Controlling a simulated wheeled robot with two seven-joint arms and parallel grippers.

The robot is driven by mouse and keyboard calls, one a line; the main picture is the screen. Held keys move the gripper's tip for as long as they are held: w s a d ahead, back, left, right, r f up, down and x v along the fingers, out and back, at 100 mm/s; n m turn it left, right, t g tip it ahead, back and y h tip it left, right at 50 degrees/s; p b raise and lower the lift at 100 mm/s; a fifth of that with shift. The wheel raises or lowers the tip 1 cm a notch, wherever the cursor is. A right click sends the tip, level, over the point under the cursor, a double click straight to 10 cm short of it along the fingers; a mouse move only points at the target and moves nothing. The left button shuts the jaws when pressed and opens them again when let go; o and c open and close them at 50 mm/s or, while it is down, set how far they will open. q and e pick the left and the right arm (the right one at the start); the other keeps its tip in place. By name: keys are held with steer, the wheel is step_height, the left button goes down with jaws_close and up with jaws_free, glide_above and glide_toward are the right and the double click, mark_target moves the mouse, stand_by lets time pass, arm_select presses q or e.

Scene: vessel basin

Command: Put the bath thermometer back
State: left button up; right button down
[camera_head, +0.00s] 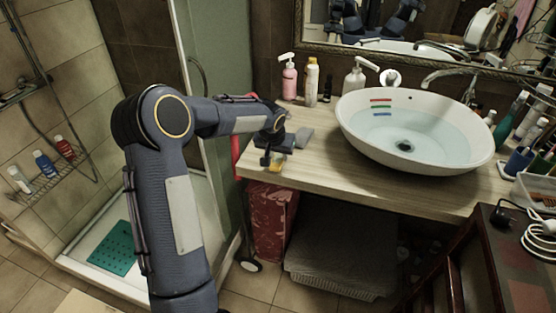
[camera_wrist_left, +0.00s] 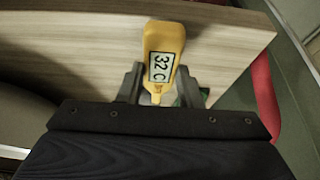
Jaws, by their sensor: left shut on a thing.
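The bath thermometer is yellow, with a display reading "32 C", in the left wrist view (camera_wrist_left: 163,45). In the head view its small yellow part (camera_head: 276,167) shows near the counter's left front corner. My left gripper (camera_head: 272,158) is shut on it; in the left wrist view the two fingers (camera_wrist_left: 160,88) close around its narrower part. The display end sticks out beyond the fingers, over the wooden counter. I cannot tell whether it touches the counter. My right gripper is not in view.
A white basin (camera_head: 350,126) with water stands on the wooden counter (camera_head: 330,162). Pink (camera_head: 289,80) and white (camera_head: 354,80) pump bottles stand at the back. Cups and bottles crowd the right. The counter's front strip is clear.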

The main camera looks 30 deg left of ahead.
mark_target(277, 159)
arm_select(q)
steer(key=shift+f+p, duration=0.35)
steer(key=shift+f, duration=1.25)
steer(key=shift+f, duration=0.1)
steer(key=o, duration=1)
